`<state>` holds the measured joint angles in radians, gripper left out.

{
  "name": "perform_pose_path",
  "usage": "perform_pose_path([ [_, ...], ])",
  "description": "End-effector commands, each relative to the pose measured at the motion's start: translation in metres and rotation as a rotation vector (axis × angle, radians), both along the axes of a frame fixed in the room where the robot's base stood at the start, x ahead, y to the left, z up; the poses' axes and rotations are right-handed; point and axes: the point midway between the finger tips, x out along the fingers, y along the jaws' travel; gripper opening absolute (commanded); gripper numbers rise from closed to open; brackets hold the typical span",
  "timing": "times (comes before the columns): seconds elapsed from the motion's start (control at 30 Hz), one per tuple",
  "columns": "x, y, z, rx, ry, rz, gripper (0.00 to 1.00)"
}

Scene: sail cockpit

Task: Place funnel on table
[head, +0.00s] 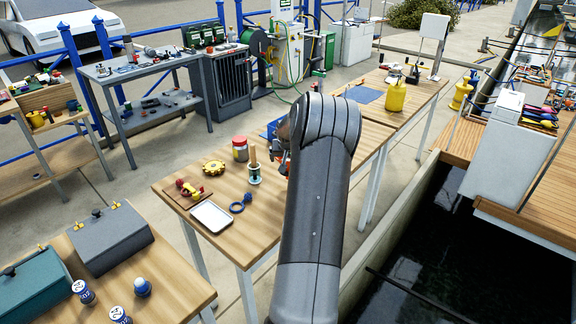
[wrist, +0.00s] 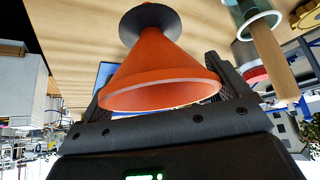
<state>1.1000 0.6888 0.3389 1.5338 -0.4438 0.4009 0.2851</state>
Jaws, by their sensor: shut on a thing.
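My gripper (wrist: 165,92) is shut on the orange funnel (wrist: 150,65), with a dark finger on each side of its wide mouth. The wide rim faces the wrist camera. The narrow end points away, at a dark round disc (wrist: 143,25) by the wooden tabletop. I cannot tell whether the funnel touches the table. In the head view my arm hides most of the gripper and funnel; they are over the middle wooden table (head: 262,222).
Beside the funnel stands a wood-handled tool on a round base (head: 254,177). A red-lidded jar (head: 240,149), yellow gear (head: 214,168), blue ring (head: 237,207) and white tray (head: 211,217) lie to the left. A blue mat (head: 362,94) and yellow can (head: 395,96) are farther back.

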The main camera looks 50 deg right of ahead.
Motion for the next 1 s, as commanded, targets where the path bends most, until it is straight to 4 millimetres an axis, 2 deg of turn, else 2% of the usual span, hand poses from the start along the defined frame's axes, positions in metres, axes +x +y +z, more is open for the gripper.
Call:
perform_pose_path([
  [0.2, -0.001, 0.001, -0.032, 0.003, 0.003, 0.001, 0.69],
  [0.6, 0.000, 0.000, -0.038, 0.001, 0.000, 0.001, 0.69],
  [0.63, 0.000, 0.000, -0.037, 0.001, 0.000, 0.001, 0.95],
  [0.7, -0.001, 0.000, -0.037, 0.001, 0.000, 0.001, 1.00],
  [1.0, -0.001, 0.000, -0.033, 0.000, 0.000, 0.000, 1.00],
])
